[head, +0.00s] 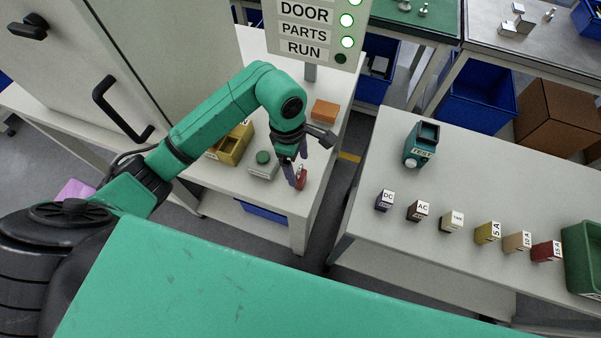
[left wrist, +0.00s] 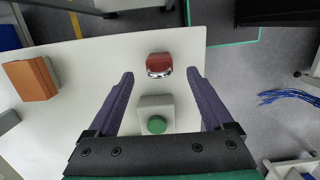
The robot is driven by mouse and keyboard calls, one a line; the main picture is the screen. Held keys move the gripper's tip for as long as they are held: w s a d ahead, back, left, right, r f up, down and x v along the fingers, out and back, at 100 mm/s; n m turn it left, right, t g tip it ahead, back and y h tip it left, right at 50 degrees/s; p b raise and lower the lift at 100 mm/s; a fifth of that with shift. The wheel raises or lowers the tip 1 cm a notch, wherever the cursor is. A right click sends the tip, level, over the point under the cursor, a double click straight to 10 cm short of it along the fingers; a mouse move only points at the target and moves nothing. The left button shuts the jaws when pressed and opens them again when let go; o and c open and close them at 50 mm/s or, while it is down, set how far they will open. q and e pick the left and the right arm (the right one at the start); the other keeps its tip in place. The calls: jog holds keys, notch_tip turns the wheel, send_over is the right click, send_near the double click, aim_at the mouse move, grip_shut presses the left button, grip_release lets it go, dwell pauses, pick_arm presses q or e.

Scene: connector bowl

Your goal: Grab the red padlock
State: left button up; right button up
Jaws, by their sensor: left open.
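The red padlock (left wrist: 159,64) lies on the white table in the left wrist view, its silvery shackle side towards my gripper. In the head view the padlock (head: 301,178) is near the table's front right edge. My left gripper (head: 294,168) is over the table next to the padlock, and partly overlaps it in the head view. In the left wrist view its two purple fingers (left wrist: 160,74) are spread wide and nothing is between their tips but the padlock just ahead. I cannot tell the exact height above the table. My right gripper is not in view.
A grey box with a green button (left wrist: 157,115) sits close behind the padlock, between my fingers in the wrist view. An orange block (head: 325,111) and a yellow bin (head: 232,146) share the table. A second table (head: 400,235) with several labelled blocks stands to the right across a gap.

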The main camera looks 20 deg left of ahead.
aim_at(301, 175)
pick_arm(q)
jog(key=f, duration=0.1)
jog(key=f+p, duration=0.1)
jog(key=f, duration=0.1)
jog(key=f+p, duration=0.1)
jog(key=shift+d+f, duration=0.2)
jog(key=shift+d, duration=0.1)
jog(key=shift+f, duration=0.25)
grip_shut()
jog(key=shift+r, duration=0.1)
